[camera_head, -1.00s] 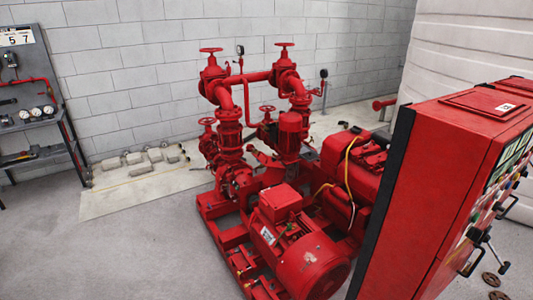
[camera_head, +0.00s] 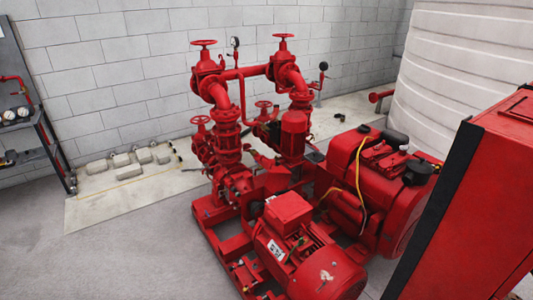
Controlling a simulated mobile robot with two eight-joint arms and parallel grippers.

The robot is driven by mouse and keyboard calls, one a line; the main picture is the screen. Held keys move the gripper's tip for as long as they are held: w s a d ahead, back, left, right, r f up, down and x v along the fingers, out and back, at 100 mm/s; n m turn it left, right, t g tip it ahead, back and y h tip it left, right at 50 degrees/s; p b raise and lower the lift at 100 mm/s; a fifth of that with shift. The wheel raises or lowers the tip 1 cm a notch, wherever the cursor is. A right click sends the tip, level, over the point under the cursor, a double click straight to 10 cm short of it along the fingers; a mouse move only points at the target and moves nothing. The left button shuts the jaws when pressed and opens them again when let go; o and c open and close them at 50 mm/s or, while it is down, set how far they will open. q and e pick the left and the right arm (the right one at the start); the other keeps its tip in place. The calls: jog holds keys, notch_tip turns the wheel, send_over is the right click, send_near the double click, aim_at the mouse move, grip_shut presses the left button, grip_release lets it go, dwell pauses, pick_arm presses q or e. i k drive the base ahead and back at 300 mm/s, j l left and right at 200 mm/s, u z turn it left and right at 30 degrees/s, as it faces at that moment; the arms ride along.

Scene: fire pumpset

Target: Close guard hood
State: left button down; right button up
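The red pumpset (camera_head: 270,215) stands on a red base frame in the middle of the head view. Its electric motor (camera_head: 300,250) is at the front, with the vertical pipes and valves behind it. A red angled plate (camera_head: 268,182) sits between the motor and the pump; it may be the guard hood, but I cannot tell for sure, nor whether it is open or shut. Neither of my grippers is in view.
A tall red cabinet (camera_head: 475,205) with a black edge stands close at the right. A red engine (camera_head: 375,185) stands beside the motor. A shelf rack (camera_head: 45,135) is at the left, a white tank (camera_head: 470,70) at the back right. Grey floor at the front left is clear.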

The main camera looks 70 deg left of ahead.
aim_at(279, 177)
jog(key=k+j, duration=0.1)
jog(key=j, duration=0.45)
jog(key=k+j, duration=0.1)
jog(key=j, duration=0.5)
jog(key=k+j, duration=0.1)
jog(key=j, duration=1.05)
jog(key=k+j, duration=0.15)
jog(key=j, duration=0.4)
jog(key=k+j, duration=0.1)
jog(key=j, duration=0.5)
jog(key=k+j, duration=0.1)
jog(key=j, duration=0.45)
